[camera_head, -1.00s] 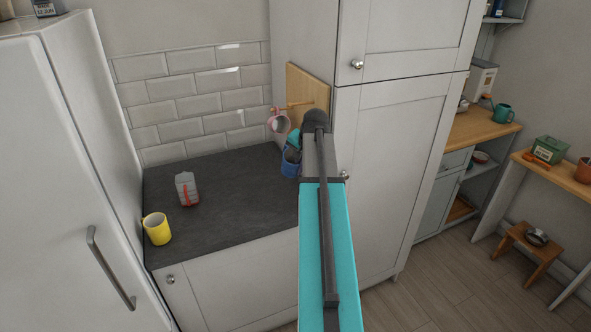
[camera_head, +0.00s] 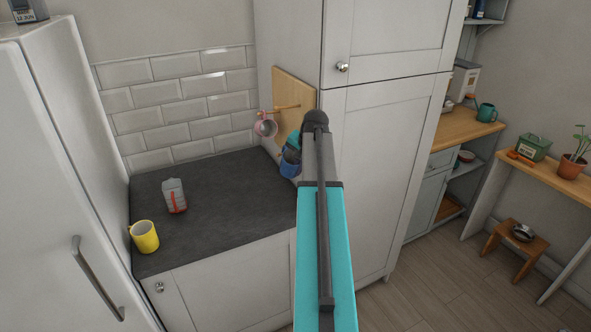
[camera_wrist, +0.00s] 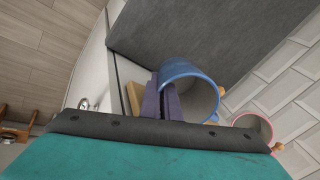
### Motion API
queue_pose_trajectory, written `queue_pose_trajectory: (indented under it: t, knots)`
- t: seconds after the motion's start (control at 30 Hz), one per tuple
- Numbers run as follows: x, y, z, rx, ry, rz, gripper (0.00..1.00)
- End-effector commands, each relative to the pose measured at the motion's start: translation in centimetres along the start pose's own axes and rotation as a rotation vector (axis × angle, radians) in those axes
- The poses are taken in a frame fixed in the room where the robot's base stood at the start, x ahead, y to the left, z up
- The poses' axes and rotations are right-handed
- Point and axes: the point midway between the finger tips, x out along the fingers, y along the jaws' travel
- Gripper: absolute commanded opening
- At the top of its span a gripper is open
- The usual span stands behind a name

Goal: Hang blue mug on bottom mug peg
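The blue mug (camera_head: 289,168) is in my gripper (camera_head: 292,148), held above the worktop beside the lower part of the wooden peg board (camera_head: 293,92). The arm partly hides it in the head view. In the wrist view the mug (camera_wrist: 190,72) shows its open rim, with the dark fingers (camera_wrist: 165,100) closed at its near side. The exact grip point is hard to make out. A pink mug (camera_head: 266,127) hangs from an upper peg (camera_head: 285,108).
The board is fixed to the tall white cabinet (camera_head: 384,150). On the dark worktop (camera_head: 225,200) stand a yellow mug (camera_head: 145,236) and a grey-and-red item (camera_head: 174,196) at the left. The worktop between them and the board is clear.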

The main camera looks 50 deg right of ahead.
Motion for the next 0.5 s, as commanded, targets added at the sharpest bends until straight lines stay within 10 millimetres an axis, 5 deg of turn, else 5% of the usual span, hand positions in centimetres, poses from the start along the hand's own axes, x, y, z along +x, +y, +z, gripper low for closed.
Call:
queue_pose_trajectory:
  t: [0.5]
  knots:
    - [0.75,0.25,0.24,0.000,0.000,-0.001,0.00]
